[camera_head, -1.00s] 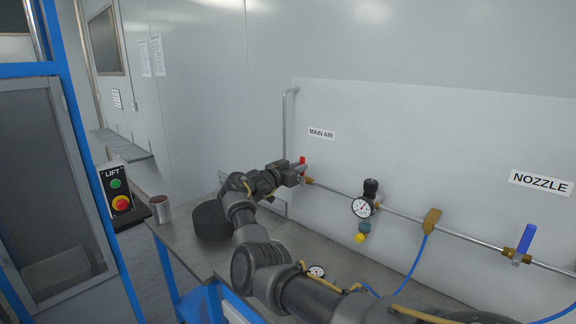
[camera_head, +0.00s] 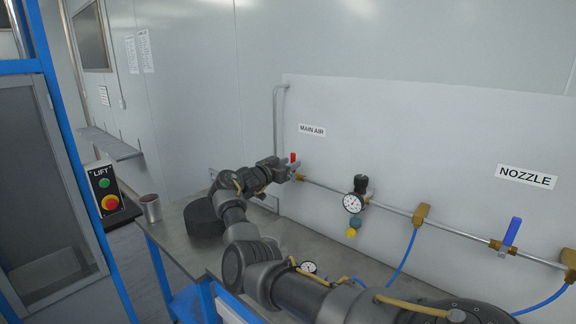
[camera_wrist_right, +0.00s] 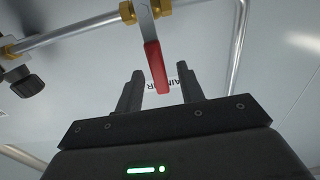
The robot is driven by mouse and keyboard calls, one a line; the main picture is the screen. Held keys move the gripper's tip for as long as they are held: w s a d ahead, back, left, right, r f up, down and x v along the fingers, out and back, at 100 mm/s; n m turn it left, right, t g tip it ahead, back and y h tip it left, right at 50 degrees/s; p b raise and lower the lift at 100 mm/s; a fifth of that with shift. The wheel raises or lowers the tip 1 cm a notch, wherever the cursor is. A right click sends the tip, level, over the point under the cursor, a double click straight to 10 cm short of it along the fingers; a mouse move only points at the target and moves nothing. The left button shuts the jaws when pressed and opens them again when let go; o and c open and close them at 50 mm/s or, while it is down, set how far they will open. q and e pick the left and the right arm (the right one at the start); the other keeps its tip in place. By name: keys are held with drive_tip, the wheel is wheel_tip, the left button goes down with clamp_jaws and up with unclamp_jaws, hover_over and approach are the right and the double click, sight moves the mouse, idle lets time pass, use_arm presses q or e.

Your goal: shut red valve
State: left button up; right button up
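The red valve handle (camera_head: 293,157) stands up from the pipe at its left end, below the MAIN AIR label. In the right wrist view the red handle (camera_wrist_right: 156,65) reaches between the two fingers of my right gripper (camera_wrist_right: 161,82), with a gap on each side. The fingers are apart and do not close on it. Brass fittings (camera_wrist_right: 127,12) sit at the handle's base. In the head view my right gripper (camera_head: 288,170) is at the valve and hides its lower part. My left gripper is not in view.
The pipe runs right past a gauge (camera_head: 353,203) and a brass tee (camera_head: 421,214) to a blue valve handle (camera_head: 512,232) under the NOZZLE label (camera_head: 526,176). A black round block (camera_head: 203,218) and a can (camera_head: 150,208) stand on the bench (camera_head: 178,250), left of my arm.

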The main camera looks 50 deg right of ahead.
drive_tip(key=a+b, duration=0.3)
drive_tip(key=a, duration=0.7)
drive_tip(key=shift+s+a, duration=0.15)
drive_tip(key=shift+a, duration=0.25)
